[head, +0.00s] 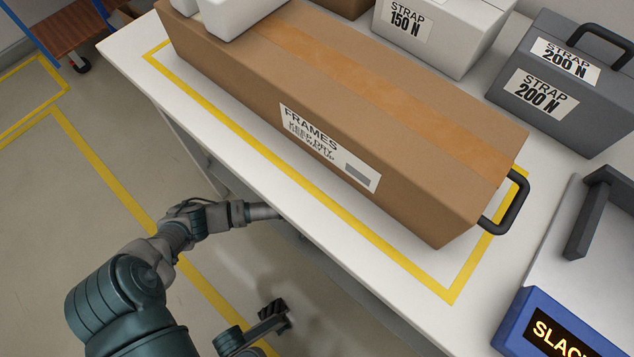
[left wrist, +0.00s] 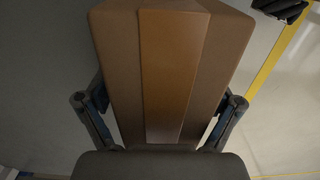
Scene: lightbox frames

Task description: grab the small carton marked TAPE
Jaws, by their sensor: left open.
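A brown carton (left wrist: 115,50) with an orange-brown tape strip down its middle fills the centre of the left wrist view. No label shows on its visible face, so I cannot read whether it is marked TAPE. My left gripper (left wrist: 163,100) is open, one finger on each side of this carton's near part; whether they touch it I cannot tell. In the head view the left arm reaches to the table's front edge, and its gripper and this carton are hidden below the tabletop. A dark gripper (head: 273,315), seemingly my right, hangs over the floor; its jaw state is unclear.
The white table (head: 130,52) bears a long FRAMES carton (head: 330,120) with a dark handle inside yellow lines. Behind stand a white STRAP 150 N box (head: 455,45) and a grey STRAP 200 N case (head: 590,110). A blue SLAC sign (head: 515,325) is at lower right.

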